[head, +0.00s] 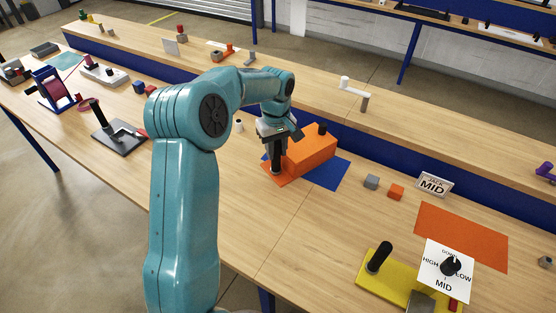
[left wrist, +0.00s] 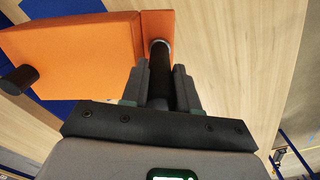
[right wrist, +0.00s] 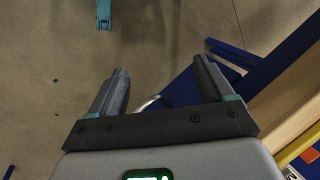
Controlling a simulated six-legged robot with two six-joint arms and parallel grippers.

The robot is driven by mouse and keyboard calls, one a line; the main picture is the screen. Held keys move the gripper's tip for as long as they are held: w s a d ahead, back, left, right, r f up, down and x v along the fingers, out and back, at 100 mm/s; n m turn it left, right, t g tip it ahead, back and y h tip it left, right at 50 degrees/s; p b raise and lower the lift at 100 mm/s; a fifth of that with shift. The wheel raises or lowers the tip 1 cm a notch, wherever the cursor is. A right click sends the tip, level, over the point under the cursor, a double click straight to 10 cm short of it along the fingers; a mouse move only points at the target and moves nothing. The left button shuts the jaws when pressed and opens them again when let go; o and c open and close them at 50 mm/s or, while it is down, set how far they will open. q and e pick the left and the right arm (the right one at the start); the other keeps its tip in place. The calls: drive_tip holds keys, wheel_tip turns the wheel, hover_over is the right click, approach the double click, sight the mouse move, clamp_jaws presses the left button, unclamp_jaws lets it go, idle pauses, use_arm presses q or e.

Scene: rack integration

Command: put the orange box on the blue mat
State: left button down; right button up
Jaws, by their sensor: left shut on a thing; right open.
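The orange box (head: 312,150) is over the blue mat (head: 328,175) in the head view. A flat orange flange with a black upright handle is at its near-left end, and another black knob shows at the far end. The flange reaches past the mat's left edge. My left gripper (head: 277,148) is shut on the near handle; the left wrist view shows the handle between the fingers (left wrist: 160,78), with the box (left wrist: 75,50) to the left. I cannot tell if the box touches the mat. My right gripper (right wrist: 163,75) is open and empty, above the floor.
A grey cube (head: 371,182) and a small orange cube (head: 396,192) lie right of the mat. An orange mat (head: 462,235) and a yellow base with a black handle (head: 378,258) are farther right. A raised shelf (head: 345,105) runs behind. The bench in front is clear.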

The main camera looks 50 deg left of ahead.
sight(277, 161)
use_arm(q)
drive_tip(key=f, duration=0.4)
drive_tip(key=shift+w+f+p, duration=0.25)
drive_tip(key=shift+f+p, duration=0.05)
drive_tip(key=shift+a+f, duration=0.1)
drive_tip(key=shift+f, duration=0.2)
drive_tip(key=shift+s, duration=0.15)
drive_tip(key=shift+f, duration=0.2)
drive_tip(key=c, duration=0.8)
unclamp_jaws()
drive_tip(key=shift+c, duration=0.2)
drive_tip(key=shift+r, duration=0.1)
